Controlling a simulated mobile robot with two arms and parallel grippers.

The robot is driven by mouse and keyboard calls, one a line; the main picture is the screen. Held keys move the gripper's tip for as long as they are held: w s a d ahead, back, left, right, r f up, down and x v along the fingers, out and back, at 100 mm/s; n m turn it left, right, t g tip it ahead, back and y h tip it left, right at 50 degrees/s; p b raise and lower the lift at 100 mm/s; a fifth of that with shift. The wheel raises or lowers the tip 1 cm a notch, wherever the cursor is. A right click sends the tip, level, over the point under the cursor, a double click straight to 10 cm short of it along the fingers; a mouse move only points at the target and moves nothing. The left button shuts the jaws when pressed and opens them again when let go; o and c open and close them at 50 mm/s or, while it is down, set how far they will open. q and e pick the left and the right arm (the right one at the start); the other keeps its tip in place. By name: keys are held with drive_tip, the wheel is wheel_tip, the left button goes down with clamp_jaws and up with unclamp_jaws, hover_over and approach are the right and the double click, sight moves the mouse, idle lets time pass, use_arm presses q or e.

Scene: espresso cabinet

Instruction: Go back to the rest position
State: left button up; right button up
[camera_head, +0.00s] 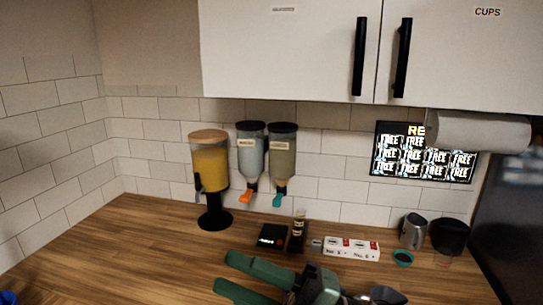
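My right gripper (228,271) is at the bottom centre of the head view, over the wooden counter. Its two green fingers point left and stand apart, with bare counter showing between them. It holds nothing that I can see. My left gripper is not in view. The cabinet (290,50) above has two closed white doors with black handles, and the right door is labelled CUPS.
The counter (120,250) is clear at left.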

drive_tip(key=w+d+f+m+t+h, duration=0.2)
drive_tip(key=w+d+m+t+h, duration=0.4)
drive_tip(key=m+t, duration=0.4)
drive_tip(key=w+d+f+m+t+h, duration=0.2)
drive_tip(key=w+d+m+t+h, duration=0.2)
drive_tip(key=d+m+t+h, duration=0.55)
drive_tip(key=s+d+f+m+g+h, duration=0.1)
drive_tip(key=d+f+m+g+h, duration=0.3)
drive_tip(key=f, duration=0.4)
drive_tip(key=s+d+f+m+g+h, duration=0.1)
drive_tip(key=d+f+m+g+h, duration=0.15)
drive_tip(key=f+m+g, duration=0.4)
drive_tip(key=s+d+f+g, duration=0.3)
drive_tip(key=s+f+g, duration=0.6)
drive_tip(key=s+f, duration=1.35)
wheel_tip(320, 180, down, 22)
drive_tip(key=s+g, duration=0.1)
drive_tip(key=s+d+f+g+b, duration=0.1)
drive_tip(key=s+d+f, duration=0.1)
drive_tip(key=s+f, duration=1.4)
wheel_tip(320, 180, down, 4)
drive_tip(key=shift+s+d+r+g+b, duration=0.1)
drive_tip(key=shift+s+d+g+b, duration=0.2)
drive_tip(key=shift+s+d+b, duration=0.1)
